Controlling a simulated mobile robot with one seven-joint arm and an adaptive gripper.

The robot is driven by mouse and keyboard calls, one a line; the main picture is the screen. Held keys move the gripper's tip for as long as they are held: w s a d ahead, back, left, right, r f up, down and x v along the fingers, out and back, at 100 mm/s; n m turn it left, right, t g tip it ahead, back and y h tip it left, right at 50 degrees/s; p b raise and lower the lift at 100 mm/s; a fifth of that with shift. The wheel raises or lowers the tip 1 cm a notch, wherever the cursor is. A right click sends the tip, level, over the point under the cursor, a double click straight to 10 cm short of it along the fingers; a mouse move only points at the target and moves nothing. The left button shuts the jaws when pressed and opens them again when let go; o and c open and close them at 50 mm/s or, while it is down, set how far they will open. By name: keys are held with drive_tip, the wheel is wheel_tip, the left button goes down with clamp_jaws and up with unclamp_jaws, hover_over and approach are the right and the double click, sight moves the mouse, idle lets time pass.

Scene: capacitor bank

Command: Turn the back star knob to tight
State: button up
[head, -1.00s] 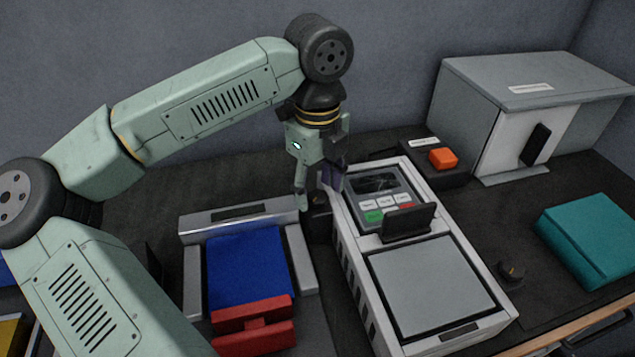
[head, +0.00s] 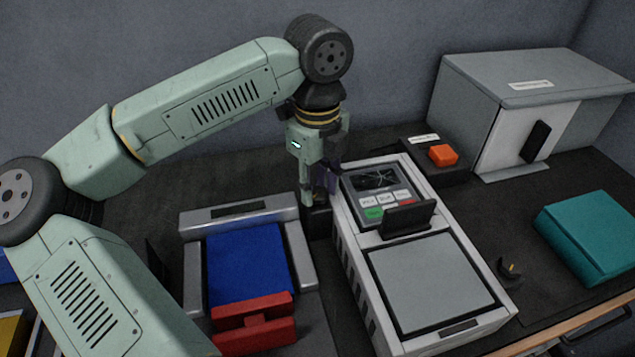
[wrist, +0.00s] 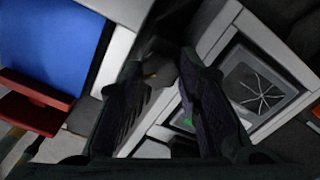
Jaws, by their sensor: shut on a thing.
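The back star knob (wrist: 158,72) is a small dark knob with a yellowish mark, seen in the wrist view between my two dark fingers. My gripper (head: 317,194) points down over a small dark base (head: 318,222) between the blue-bedded fixture and the white instrument. It also shows in the wrist view (wrist: 165,85), with its fingers shut on the knob from both sides. In the head view the fingers hide most of the knob. Its exact angle is hard to tell.
The white instrument (head: 345,222) with screen and keys stands close at right. The blue bed (head: 248,262) with red clamp (head: 254,325) is at left. Another dark knob (head: 510,270), an orange button (head: 443,155), a grey cabinet (head: 540,75) and a teal block (head: 590,235) are further right.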

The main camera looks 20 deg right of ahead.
drive_tip(key=shift+f+m+b, duration=0.1)
drive_tip(key=shift+m+b, duration=0.2)
drive_tip(key=shift+b, duration=0.1)
drive_tip(key=shift+c, duration=0.5)
drive_tip(key=shift+f+m+b, duration=0.1)
drive_tip(key=shift+m+b, duration=0.5)
drive_tip(key=m+b, duration=0.2)
drive_tip(key=m, duration=0.1)
drive_tip(key=shift+b, duration=0.3)
drive_tip(key=m+b, duration=0.1)
drive_tip(key=m, duration=0.3)
drive_tip(key=m+b, duration=0.1)
drive_tip(key=m, duration=0.2)
drive_tip(key=shift+d+m, duration=0.1)
drive_tip(key=shift+m, duration=0.3)
drive_tip(key=m+b, duration=0.1)
drive_tip(key=m, duration=0.2)
drive_tip(key=shift+m, duration=0.3)
drive_tip(key=m, duration=0.3)
drive_tip(key=shift+r+m, duration=0.2)
drive_tip(key=shift+m, duration=0.1)
drive_tip(key=m, duration=0.6)
drive_tip(key=shift+m, duration=0.4)
